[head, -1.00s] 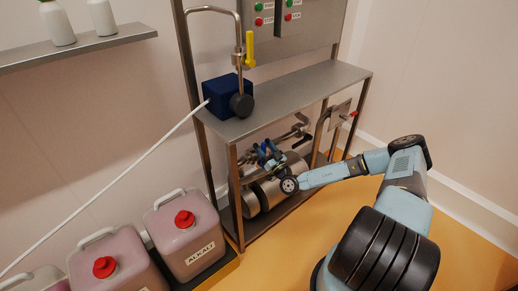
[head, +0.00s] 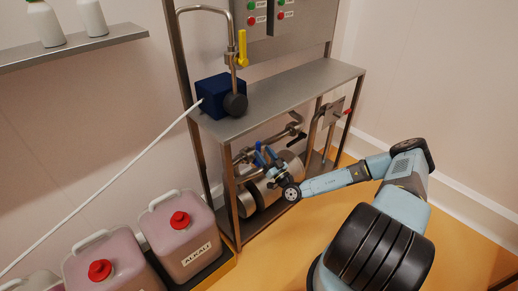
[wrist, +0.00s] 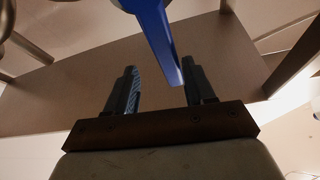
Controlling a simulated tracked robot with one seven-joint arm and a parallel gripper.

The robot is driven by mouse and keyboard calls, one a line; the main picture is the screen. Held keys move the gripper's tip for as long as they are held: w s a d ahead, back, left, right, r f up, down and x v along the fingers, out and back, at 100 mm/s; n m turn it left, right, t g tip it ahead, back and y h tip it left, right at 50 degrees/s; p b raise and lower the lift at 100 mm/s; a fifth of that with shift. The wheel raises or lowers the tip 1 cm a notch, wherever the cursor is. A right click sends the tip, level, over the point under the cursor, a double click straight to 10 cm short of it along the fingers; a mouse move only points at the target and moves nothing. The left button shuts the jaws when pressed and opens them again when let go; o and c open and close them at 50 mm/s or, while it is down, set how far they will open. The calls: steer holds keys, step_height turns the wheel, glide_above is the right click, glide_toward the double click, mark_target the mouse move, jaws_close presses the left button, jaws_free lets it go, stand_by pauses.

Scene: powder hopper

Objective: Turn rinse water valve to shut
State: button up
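A blue lever handle (wrist: 158,40) hangs down from the top of the wrist view; its tip ends between my gripper's two fingers (wrist: 160,88), nearer the right one. The fingers are apart, and I see no clear contact with the lever. In the head view my gripper (head: 268,163) is at the pipework under the steel bench, where blue parts show small and close together. I cannot read a label naming the rinse water valve there. The lever's pivot is out of the wrist view.
The steel bench (head: 290,90) and its legs frame the pipework and steel cylinders. A yellow-handled valve (head: 242,48) stands above a dark blue box (head: 216,94). A red handle (head: 348,111) is at the bench's right. Pink canisters (head: 180,240) stand left; the orange floor is clear at right.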

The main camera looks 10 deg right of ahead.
steer(key=v, duration=0.9)
stand_by(0.5)
steer(key=s+a+r+m+g, duration=0.2)
steer(key=s+r+m+g, duration=0.4)
steer(key=r+m+g, duration=0.75)
steer(key=s+a+r+m+g, duration=0.2)
steer(key=s+r+m+g, duration=0.3)
steer(key=r+m+g, duration=0.8)
steer(key=s+d+r+n+t+h, duration=0.3)
steer(key=s+r+n+t+h, duration=0.2)
steer(key=s+r+n, duration=0.4)
steer(key=s+d+r+n+t+h, duration=0.3)
steer(key=s+r+n+t+h, duration=0.2)
steer(key=s+r+n, duration=0.5)
step_height(320, 180, up, 6)
steer(key=n+t, duration=0.2)
steer(key=n, duration=0.1)
steer(key=shift+d+h, duration=0.4)
